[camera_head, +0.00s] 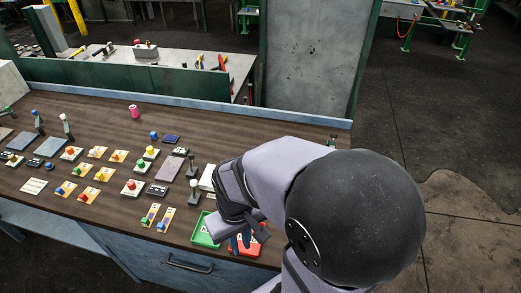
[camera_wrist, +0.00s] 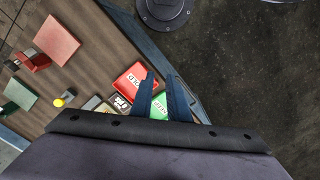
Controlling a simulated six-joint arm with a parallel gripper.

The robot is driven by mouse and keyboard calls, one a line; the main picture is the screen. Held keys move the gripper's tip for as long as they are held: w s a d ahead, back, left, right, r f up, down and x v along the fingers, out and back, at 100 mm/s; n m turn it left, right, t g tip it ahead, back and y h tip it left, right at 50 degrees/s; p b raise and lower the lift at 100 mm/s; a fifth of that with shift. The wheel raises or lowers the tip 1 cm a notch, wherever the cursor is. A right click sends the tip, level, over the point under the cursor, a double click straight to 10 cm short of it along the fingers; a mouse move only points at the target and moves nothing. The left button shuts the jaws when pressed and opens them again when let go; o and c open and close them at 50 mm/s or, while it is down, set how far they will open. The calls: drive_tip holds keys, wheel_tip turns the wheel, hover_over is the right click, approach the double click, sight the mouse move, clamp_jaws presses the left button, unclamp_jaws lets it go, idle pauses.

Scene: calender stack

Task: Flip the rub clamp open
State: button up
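My gripper (camera_head: 240,243) is at the front right of the wooden bench, over a green tray (camera_head: 203,236) and a red tray (camera_head: 257,250). In the wrist view its two dark blue fingers (camera_wrist: 161,77) stand apart with nothing held between them. The red tray (camera_wrist: 131,80) and the green tray (camera_wrist: 160,106) show just beyond them. I cannot tell for sure which thing is the rub clamp. Small upright levers on bases stand on the bench, one left of my arm (camera_head: 194,190) and one behind it (camera_head: 192,166). My arm hides part of the bench.
Several small panels with coloured knobs (camera_head: 131,188) cover the bench's middle and left. A pink cylinder (camera_head: 134,111) stands near the back. The bench has a raised blue back edge (camera_head: 230,107). The wrist view shows bare wood (camera_wrist: 95,65) between a pink plate (camera_wrist: 57,39) and the red tray.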

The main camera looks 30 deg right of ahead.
drive_tip(key=d+f+m+b, duration=0.1)
drive_tip(key=d+f+b, duration=0.1)
drive_tip(key=d+f+m+b, duration=0.1)
drive_tip(key=d+f+b, duration=0.1)
drive_tip(key=d+f+m+b, duration=0.1)
drive_tip(key=d+f+b, duration=0.1)
drive_tip(key=shift+s+d+t, duration=0.1)
drive_tip(key=shift+s+t, duration=0.15)
drive_tip(key=shift+t, duration=0.05)
clamp_jaws()
drive_tip(key=s+d+f+m+t+h+b, duration=0.1)
drive_tip(key=s+d+f+m+b, duration=0.1)
drive_tip(key=d+f+m+b, duration=0.45)
drive_tip(key=w+d+r+m+t+h, duration=0.1)
drive_tip(key=w+d+r+m+t, duration=0.1)
drive_tip(key=m, duration=1.4)
drive_tip(key=w+d+r+m+t+h+b, duration=0.1)
drive_tip(key=w+d+r+m, duration=0.3)
drive_tip(key=m, duration=1.1)
drive_tip(key=d+t+h, duration=0.1)
drive_tip(key=d, duration=0.2)
drive_tip(key=shift+w+m+h, duration=0.3)
drive_tip(key=shift+m, duration=0.05)
